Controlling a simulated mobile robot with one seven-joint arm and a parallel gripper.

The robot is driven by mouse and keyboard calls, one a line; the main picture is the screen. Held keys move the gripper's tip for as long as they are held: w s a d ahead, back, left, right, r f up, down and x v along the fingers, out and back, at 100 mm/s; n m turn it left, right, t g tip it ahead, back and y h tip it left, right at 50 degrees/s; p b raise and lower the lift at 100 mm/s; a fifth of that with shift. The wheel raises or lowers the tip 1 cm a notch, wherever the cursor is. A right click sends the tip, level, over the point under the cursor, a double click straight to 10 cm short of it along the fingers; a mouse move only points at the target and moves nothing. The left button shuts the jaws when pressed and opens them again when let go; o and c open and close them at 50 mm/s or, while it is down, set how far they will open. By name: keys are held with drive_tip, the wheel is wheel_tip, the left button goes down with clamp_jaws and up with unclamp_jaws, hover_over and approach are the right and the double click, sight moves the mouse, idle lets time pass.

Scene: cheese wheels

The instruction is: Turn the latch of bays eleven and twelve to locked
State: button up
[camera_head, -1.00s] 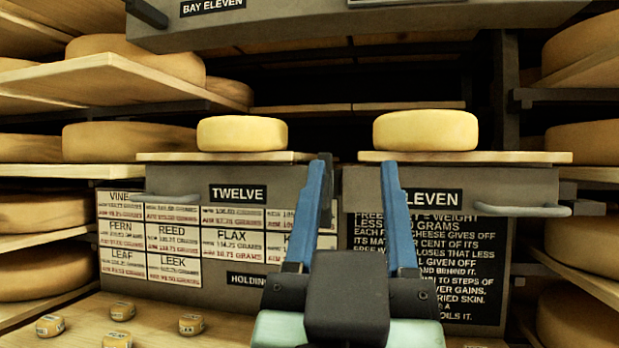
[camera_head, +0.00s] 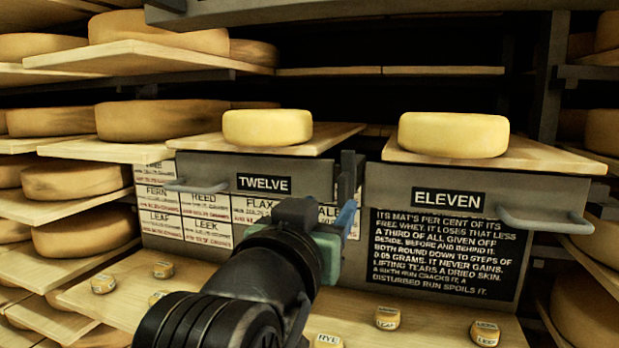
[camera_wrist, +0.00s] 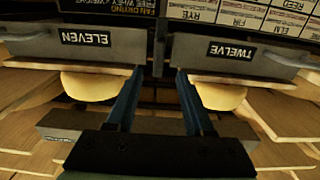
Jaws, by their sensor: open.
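Bay twelve (camera_head: 207,173) and bay eleven (camera_head: 437,183) are grey fronts with white-on-black labels, side by side. A dark upright piece (camera_head: 348,172) stands in the gap between them and looks like the latch; its setting cannot be told. In the wrist view, upside down, this dark piece (camera_wrist: 158,45) shows beyond my fingertips. My gripper (camera_head: 345,215) is in front of the gap, a little below the labels, mostly hidden by my wrist. In the wrist view my gripper (camera_wrist: 155,72) is open, its two blue fingers apart with nothing between them. Contact with the latch cannot be told.
Pale cheese wheels sit on boards above bay twelve (camera_head: 267,127) and bay eleven (camera_head: 453,134). Bar handles (camera_head: 546,221) stick out from the fronts. Small labelled cheeses (camera_head: 388,318) lie on the wooden shelf below. Shelves of larger wheels (camera_head: 160,120) flank both sides.

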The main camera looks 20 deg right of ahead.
sight(342, 190)
drive_tip(key=p+x, duration=0.3)
drive_tip(key=x, duration=0.6)
drive_tip(key=shift+d+p, duration=0.1)
drive_tip(key=shift+p, duration=0.25)
drive_tip(key=shift+c, duration=0.3)
clamp_jaws()
